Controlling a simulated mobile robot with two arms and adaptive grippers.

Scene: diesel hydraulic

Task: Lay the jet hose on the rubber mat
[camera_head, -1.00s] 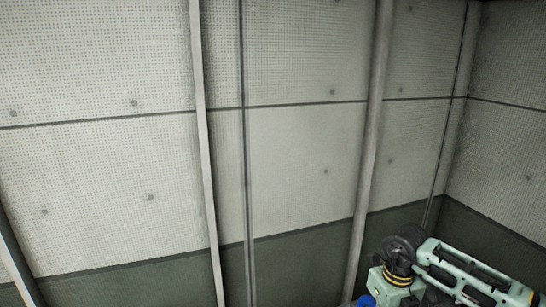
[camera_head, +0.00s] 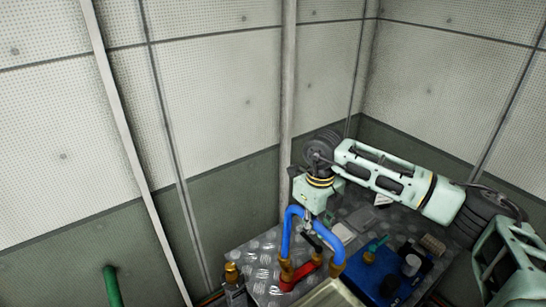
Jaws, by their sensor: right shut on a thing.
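A blue hose (camera_head: 287,232) with brass-coloured ends, which I take to be the jet hose, hangs as an upturned U over the metal-plate bench. My right gripper (camera_head: 308,214) is shut on the hose near the top of its bend. The lower ends hang close to a red tool-like thing on the bench; I cannot tell whether they touch it. I cannot pick out the rubber mat for certain. My left gripper is not in view.
The bench (camera_head: 262,252) has a tread-plate top. On it are a red thing (camera_head: 300,275), a pale tray (camera_head: 328,296), a blue block (camera_head: 372,274) with small parts on it, and a bottle (camera_head: 234,285) at the left edge. A green pipe (camera_head: 112,287) stands lower left. Walls close the back.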

